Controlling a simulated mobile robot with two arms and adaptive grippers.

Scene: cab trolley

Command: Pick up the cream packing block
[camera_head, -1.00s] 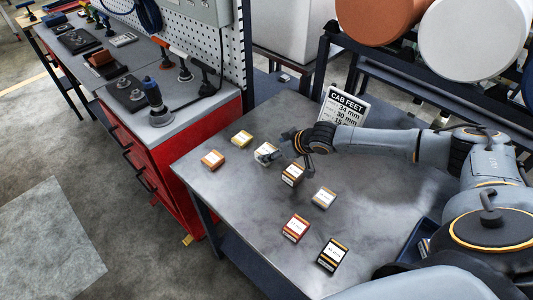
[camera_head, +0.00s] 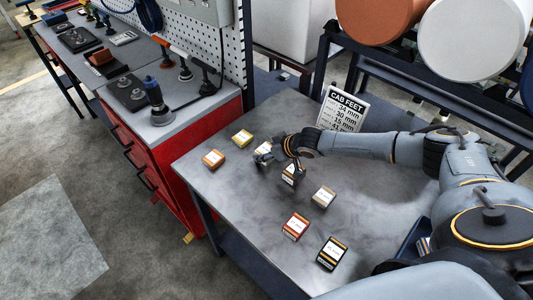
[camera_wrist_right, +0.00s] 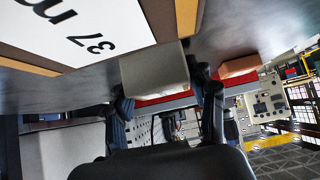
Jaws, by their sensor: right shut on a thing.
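A small pale cream-grey block (camera_head: 263,150) with a white label is at my right gripper (camera_head: 271,157), toward the back of the grey table (camera_head: 240,190). In the right wrist view the pale block (camera_wrist_right: 155,78) sits between the two fingers of my right gripper (camera_wrist_right: 168,103), which are shut on it. I cannot tell whether it is clear of the tabletop. A brown labelled block (camera_head: 290,176) stands close by, partly behind the gripper; its large label fills the upper left of the wrist view (camera_wrist_right: 85,30). My left gripper is not in view.
A yellow block (camera_head: 242,138) and an orange block (camera_head: 213,159) stand to the left. A pale block (camera_head: 324,197), a red block (camera_head: 296,226) and a black block (camera_head: 333,254) stand nearer the front. A sign (camera_head: 342,110) stands behind my right arm.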

